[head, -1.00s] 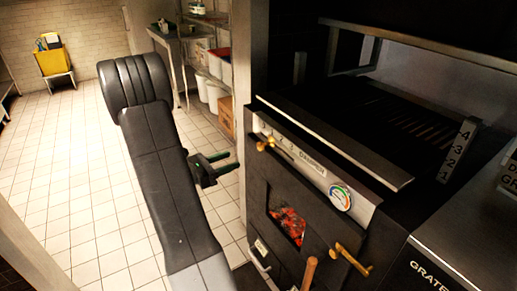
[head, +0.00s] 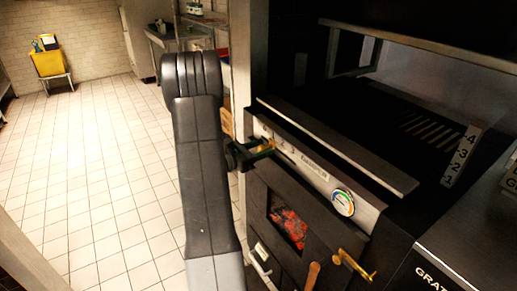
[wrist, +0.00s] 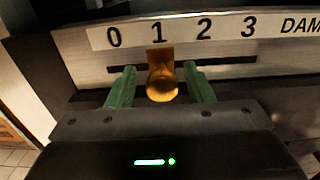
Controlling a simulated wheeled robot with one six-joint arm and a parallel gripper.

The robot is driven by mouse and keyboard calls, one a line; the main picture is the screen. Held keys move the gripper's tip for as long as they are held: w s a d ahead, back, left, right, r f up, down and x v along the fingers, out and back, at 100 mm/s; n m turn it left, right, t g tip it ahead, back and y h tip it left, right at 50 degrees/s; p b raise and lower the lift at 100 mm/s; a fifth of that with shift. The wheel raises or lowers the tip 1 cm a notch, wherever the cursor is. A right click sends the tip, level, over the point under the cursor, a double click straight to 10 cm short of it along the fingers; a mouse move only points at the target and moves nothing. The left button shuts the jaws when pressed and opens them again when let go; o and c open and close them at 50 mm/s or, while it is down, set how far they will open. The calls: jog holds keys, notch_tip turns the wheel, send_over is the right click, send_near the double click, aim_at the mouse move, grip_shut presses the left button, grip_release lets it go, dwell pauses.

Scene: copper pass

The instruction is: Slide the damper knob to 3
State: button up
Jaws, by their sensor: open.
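The brass damper knob (wrist: 163,86) sits in its slot under a white scale (wrist: 182,32) marked 0, 1, 2, 3 in the wrist view. The knob stands below the 1. My gripper (wrist: 161,88) is open, with one green finger on each side of the knob; small gaps show on both sides. In the head view my gripper (head: 262,150) is at the left end of the oven's front panel (head: 318,175), and the knob is mostly hidden there.
A round gauge (head: 343,203) is on the panel to the right. Below are a window with glowing coals (head: 289,228) and a brass handle (head: 354,265). A steel counter (head: 465,265) stands at right. The tiled floor (head: 110,180) at left is clear.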

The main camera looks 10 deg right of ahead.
jog(key=shift+s+d, duration=0.1)
grip_shut()
jog(key=s+d+b, duration=0.1)
jog(key=s, duration=0.2)
jog(key=s+d+b, duration=0.1)
jog(key=s, duration=0.2)
jog(key=s+d+b, duration=0.1)
jog(key=s, duration=0.2)
jog(key=shift+s+d+f, duration=0.1)
jog(key=shift+s+d, duration=0.1)
jog(key=shift+s, duration=0.1)
jog(key=shift+c, duration=0.6)
grip_release()
jog(key=shift+o, duration=0.6)
jog(key=shift+s, duration=0.2)
jog(key=shift+a, duration=0.1)
